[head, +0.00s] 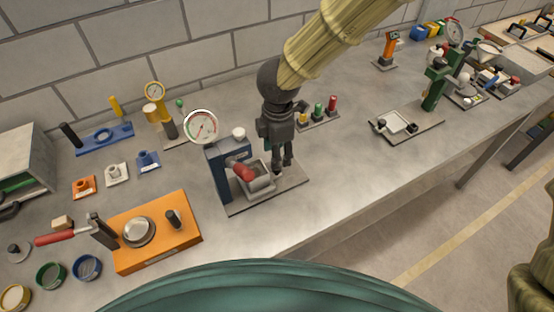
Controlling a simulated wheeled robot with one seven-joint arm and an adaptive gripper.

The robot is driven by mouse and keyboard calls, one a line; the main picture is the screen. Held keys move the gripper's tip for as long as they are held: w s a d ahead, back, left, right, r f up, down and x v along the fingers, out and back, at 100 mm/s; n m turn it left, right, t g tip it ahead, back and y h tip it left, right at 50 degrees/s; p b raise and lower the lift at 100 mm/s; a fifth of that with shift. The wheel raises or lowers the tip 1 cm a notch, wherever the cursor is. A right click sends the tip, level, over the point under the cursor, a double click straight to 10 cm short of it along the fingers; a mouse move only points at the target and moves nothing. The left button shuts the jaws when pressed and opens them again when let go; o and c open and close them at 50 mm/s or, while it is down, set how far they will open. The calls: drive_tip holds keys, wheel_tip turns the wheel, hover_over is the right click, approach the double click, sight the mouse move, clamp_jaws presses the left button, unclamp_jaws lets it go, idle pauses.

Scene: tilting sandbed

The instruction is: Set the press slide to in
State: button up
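A blue press-like device (215,171) with a round white gauge (201,127) stands on a dark base plate (290,186) near the middle of the bench. A red-ended handle (243,172) sticks out of its front. A grey box-like part (261,184), perhaps the press slide, sits beside the handle on the plate; I cannot tell whether it is in or out. My gripper (284,163) points down just behind and right of this part, its fingers close together. It partly hides the plate's rear, and I cannot tell whether it touches the part.
An orange box (158,247) with a red-handled lever stands to the left. Behind my gripper is a small stand with coloured knobs (318,110). A plate with a white tray (397,122) and a green device (434,88) stand to the right. Bare bench lies between.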

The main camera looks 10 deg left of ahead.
wheel_tip(320, 180, up, 6)
idle(0.4)
